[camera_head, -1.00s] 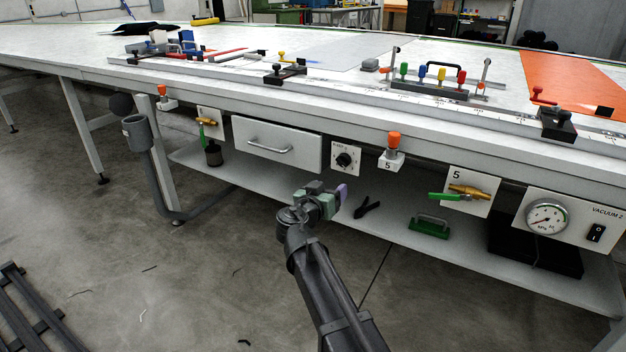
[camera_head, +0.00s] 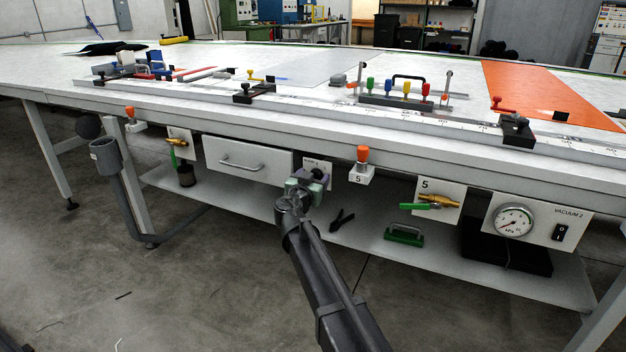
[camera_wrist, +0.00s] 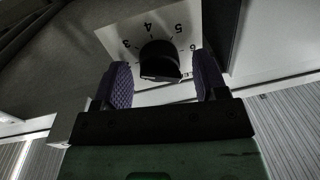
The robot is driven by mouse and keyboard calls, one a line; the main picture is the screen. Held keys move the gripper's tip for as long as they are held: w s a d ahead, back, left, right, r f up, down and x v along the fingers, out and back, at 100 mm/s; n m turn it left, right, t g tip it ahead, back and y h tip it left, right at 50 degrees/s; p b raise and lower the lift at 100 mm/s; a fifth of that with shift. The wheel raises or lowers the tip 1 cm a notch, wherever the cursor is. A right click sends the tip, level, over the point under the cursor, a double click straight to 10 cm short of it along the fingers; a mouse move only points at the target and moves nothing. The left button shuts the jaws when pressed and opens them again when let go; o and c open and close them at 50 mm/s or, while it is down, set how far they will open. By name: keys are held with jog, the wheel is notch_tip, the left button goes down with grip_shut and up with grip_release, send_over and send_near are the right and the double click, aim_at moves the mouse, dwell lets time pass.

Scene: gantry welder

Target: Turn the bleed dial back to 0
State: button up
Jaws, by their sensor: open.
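The bleed dial is a black round knob (camera_wrist: 160,60) on a white plate (camera_wrist: 112,38) under the table's front edge. In the wrist view the numbers 3, 4, 5 and 6 show around it, upside down; its pointer setting is not clear. My gripper (camera_wrist: 162,68) is open, with one purple finger on each side of the knob. I cannot tell whether the fingers touch it. In the head view my gripper (camera_head: 311,178) covers the knob, and only the upper part of the dial plate (camera_head: 317,163) shows.
A drawer (camera_head: 248,160) is left of the dial. An orange-topped button (camera_head: 362,160), a green-handled valve (camera_head: 434,202) and a vacuum gauge (camera_head: 514,221) are to the right. The tabletop edge runs above.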

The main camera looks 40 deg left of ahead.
jog(key=c, duration=0.9)
jog(key=shift+n, duration=0.4)
jog(key=n, duration=0.7)
jog(key=n+h+p, duration=0.1)
jog(key=n, duration=0.6)
jog(key=n+h, duration=0.1)
jog(key=n, duration=0.5)
jog(key=shift+a+n, duration=0.25)
jog(key=shift+n, duration=0.15)
